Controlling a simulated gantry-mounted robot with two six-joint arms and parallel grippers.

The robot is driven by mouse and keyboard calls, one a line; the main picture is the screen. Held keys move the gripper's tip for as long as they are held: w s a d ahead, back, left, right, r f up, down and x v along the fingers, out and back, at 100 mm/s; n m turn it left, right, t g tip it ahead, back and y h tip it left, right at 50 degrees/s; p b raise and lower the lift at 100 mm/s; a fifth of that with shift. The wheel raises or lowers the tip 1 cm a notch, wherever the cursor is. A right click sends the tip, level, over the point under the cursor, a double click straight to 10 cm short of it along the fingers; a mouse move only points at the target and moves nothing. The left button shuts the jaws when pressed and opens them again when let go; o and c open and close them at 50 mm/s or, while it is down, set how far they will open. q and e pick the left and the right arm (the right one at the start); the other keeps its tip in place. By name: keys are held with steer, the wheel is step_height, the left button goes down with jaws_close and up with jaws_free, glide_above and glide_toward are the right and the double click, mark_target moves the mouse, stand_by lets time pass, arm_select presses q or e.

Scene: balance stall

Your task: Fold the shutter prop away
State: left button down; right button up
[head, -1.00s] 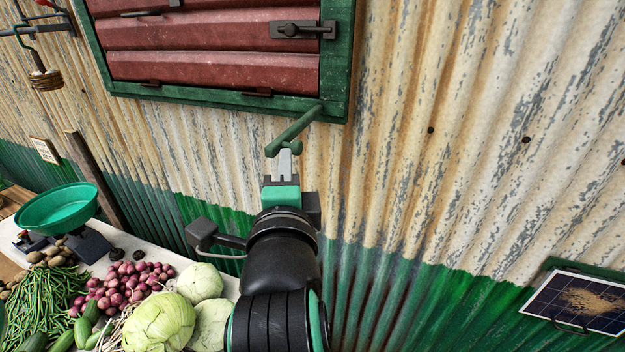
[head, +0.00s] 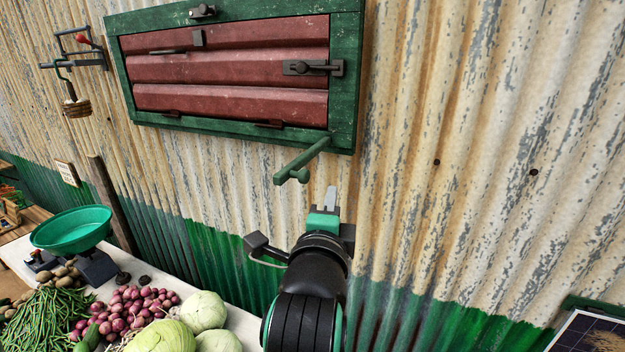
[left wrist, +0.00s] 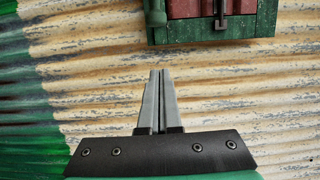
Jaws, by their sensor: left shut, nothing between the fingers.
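The shutter prop (head: 304,158) is a green bar with a short crosspiece at its free end. It juts out from the lower right corner of the green shutter frame (head: 230,137), pointing down and left in the head view. The maroon shutter (head: 230,67) lies shut in the frame. My left gripper (head: 330,195) is shut and empty, just below and right of the prop's free end, apart from it. My right gripper is not in view.
A dark latch (head: 313,68) sits on the shutter's right side. A corrugated wall (head: 460,120) stands behind. Below left, a table holds a green scale pan (head: 72,229), onions (head: 130,306) and cabbages (head: 203,311). A framed panel (head: 590,335) is at lower right. The wall right of the gripper is largely clear.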

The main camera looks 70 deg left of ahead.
arm_select(q)
steer(key=a+p, duration=0.2)
steer(key=a, duration=0.4)
steer(key=shift+s, duration=0.35)
